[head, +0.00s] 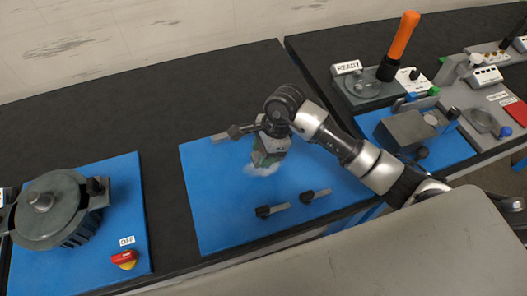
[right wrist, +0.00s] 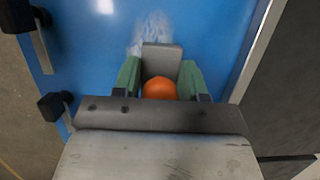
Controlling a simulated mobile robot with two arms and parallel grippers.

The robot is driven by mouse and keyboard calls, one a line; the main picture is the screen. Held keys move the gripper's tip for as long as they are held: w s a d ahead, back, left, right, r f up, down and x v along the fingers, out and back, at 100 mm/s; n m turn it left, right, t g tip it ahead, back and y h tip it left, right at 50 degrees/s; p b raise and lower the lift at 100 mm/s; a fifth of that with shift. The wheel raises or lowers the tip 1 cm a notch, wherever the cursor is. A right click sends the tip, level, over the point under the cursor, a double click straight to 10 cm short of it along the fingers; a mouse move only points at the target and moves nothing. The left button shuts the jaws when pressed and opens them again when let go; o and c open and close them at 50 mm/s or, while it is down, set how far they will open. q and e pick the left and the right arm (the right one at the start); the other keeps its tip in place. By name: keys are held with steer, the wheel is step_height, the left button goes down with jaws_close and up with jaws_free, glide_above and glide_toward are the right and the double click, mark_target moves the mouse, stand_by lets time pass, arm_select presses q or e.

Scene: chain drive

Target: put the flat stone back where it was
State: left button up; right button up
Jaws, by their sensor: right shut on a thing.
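My right gripper (head: 267,157) is low over the middle of the blue mat (head: 215,215), pointing down. In the right wrist view its green-padded fingers (right wrist: 160,80) are closed on a grey flat-faced piece (right wrist: 162,60), with a rounded orange part (right wrist: 159,89) on the near side. This may be the flat stone, but I cannot tell for sure. A whitish smear (head: 262,169) lies on the mat under the fingers; it also shows in the right wrist view (right wrist: 152,28). Whether the held piece touches the mat is unclear. My left gripper is out of view.
Two black-knobbed bars (head: 270,210) (head: 315,195) lie near the mat's front; another grey bar (head: 219,137) is at its back. A round grey housing (head: 48,208) and red switch (head: 124,258) stand left. Right are a machine with an orange handle (head: 403,36) and a grey block (head: 405,132).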

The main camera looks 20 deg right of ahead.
steer(key=shift+f, duration=0.8)
steer(key=shift+f, duration=0.25)
steer(key=o, duration=1)
steer(key=shift+r, duration=0.1)
steer(key=shift+c, duration=0.2)
steer(key=shift+r, duration=0.1)
